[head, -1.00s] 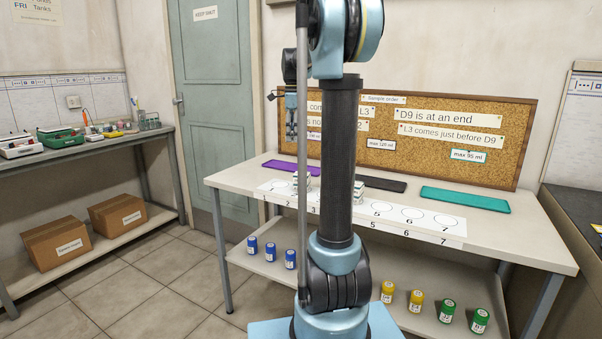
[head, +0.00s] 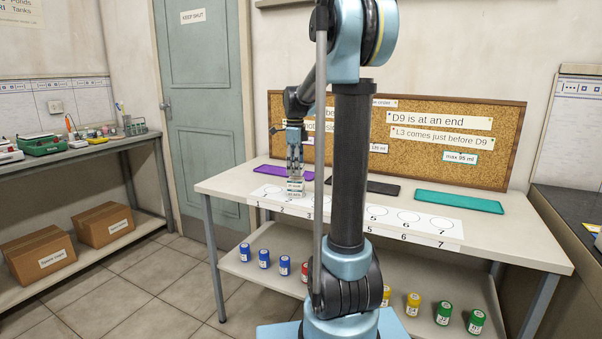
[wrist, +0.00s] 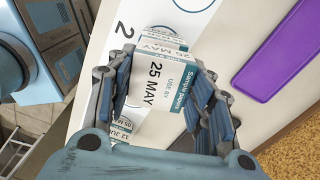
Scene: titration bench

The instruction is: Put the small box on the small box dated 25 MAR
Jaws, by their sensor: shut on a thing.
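My gripper (head: 295,174) points straight down over the near left part of the white bench. Its fingers are shut on a small white and teal box (wrist: 155,80), whose label reads "25 MAY" and "USE BY" in the wrist view. In the head view the held box (head: 295,184) is at the top of a small stack near places 2 and 3. Whether it touches the box under it (head: 296,193) I cannot tell. In the wrist view, parts of other dated boxes (wrist: 121,125) show below the fingers, one reading "12 JU"; they are mostly hidden.
A numbered white strip (head: 440,224) runs along the bench. Purple (head: 275,169), dark (head: 370,186) and teal (head: 458,201) mats lie behind it. A corkboard (head: 470,160) stands at the back. Several coloured jars (head: 444,312) stand on the lower shelf. My arm column hides the bench's middle.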

